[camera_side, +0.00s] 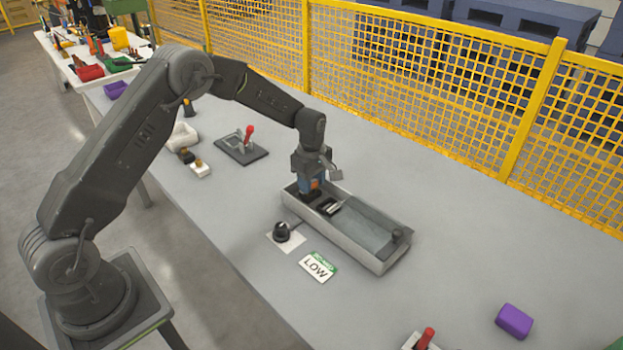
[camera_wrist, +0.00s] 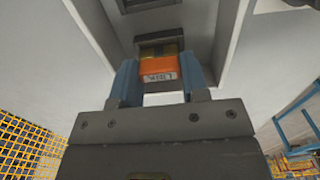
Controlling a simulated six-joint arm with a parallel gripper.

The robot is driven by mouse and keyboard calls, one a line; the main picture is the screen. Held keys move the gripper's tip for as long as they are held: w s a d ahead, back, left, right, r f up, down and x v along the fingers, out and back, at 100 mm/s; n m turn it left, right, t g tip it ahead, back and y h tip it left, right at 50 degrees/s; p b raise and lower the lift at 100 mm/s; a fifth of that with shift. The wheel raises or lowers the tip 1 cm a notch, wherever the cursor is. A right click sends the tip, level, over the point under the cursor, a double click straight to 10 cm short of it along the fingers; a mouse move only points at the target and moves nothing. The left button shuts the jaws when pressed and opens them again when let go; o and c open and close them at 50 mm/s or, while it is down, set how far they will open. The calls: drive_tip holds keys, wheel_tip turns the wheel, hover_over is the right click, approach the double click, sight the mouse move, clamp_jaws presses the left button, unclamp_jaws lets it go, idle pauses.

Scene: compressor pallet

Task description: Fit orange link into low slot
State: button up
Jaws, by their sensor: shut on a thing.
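My gripper (camera_side: 312,184) is over the left end of a long grey tray (camera_side: 345,254), pointing down. Its blue fingers also show in the wrist view (camera_wrist: 158,82), closed on the two sides of the orange link (camera_wrist: 158,70). The link carries a white label with dark print. In the side view only a small orange patch of the link (camera_side: 315,183) shows between the fingers. A dark slot frame (camera_wrist: 160,40) lies just beyond the link in the wrist view. I cannot tell how far the link sits in it. A white and green card reading LOW (camera_side: 318,267) lies in front of the tray.
A black knob (camera_side: 282,232) on a white plate stands left of the card. A second dark slot piece (camera_side: 329,206) sits in the tray beside my gripper.

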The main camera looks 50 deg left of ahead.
drive_tip(key=shift+f, duration=0.85)
drive_tip(key=o, duration=1)
drive_tip(key=shift+r, duration=0.1)
wheel_tip(320, 180, up, 14)
drive_tip(key=shift+f, duration=0.15)
drive_tip(key=s+d+r+m+t, duration=0.35)
drive_tip(key=s+r+m, duration=0.45)
drive_tip(key=s+r, duration=0.6)
drive_tip(key=s+d+m, duration=0.1)
drive_tip(key=s+m, duration=0.2)
drive_tip(key=s, duration=0.3)
drive_tip(key=s+d+m+t, duration=0.1)
drive_tip(key=s+m, duration=0.2)
drive_tip(key=s, duration=0.3)
drive_tip(key=s+d+f+m+t, duration=0.1)
drive_tip(key=s+m, duration=0.3)
drive_tip(key=s, duration=0.2)
drive_tip(key=shift+s+d, duration=0.25)
drive_tip(key=shift+d, duration=0.05)
